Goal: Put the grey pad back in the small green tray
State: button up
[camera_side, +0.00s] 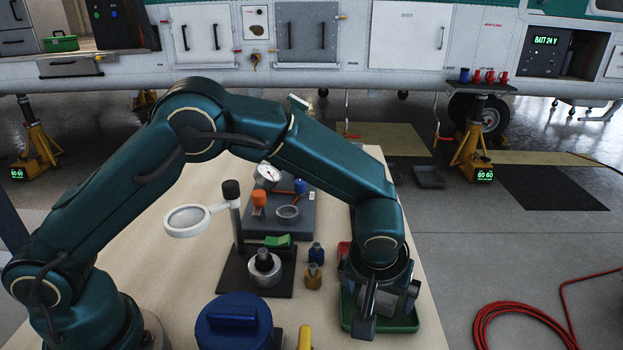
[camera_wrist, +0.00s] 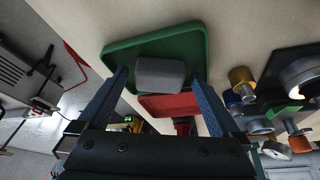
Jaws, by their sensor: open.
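The small green tray (camera_wrist: 192,42) shows in the wrist view, and its rim also shows in the side view (camera_side: 408,326) at the table's right front. The grey pad (camera_wrist: 160,74) is a rounded block that appears to lie inside the tray, near its edge beside the red tray; any contact with the floor is hidden. My gripper (camera_wrist: 160,76) is open, with one finger on each side of the pad in the picture and a gap to both. In the side view my gripper (camera_side: 386,308) is low over the green tray and hides most of it.
A red tray (camera_wrist: 172,104) adjoins the green one. A blue round container (camera_side: 232,325) is at the front. The table's right edge is close.

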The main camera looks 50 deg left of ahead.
jog(key=v, duration=1.1)
jog(key=s+a+r+m+h, duration=0.1)
jog(key=s+a+r, duration=0.2)
jog(key=a, duration=0.2)
jog(key=s+a+r+m, duration=0.1)
jog(key=s+a+r, duration=0.2)
jog(key=a, duration=0.2)
jog(key=s+a+f+m+t, duration=0.1)
jog(key=s+a+m, duration=0.1)
jog(key=s+a, duration=0.3)
jog(key=s, duration=0.4)
jog(key=shift+f+t+h, duration=0.3)
jog(key=shift+f+h, duration=0.05)
jog(key=shift+h, duration=0.05)
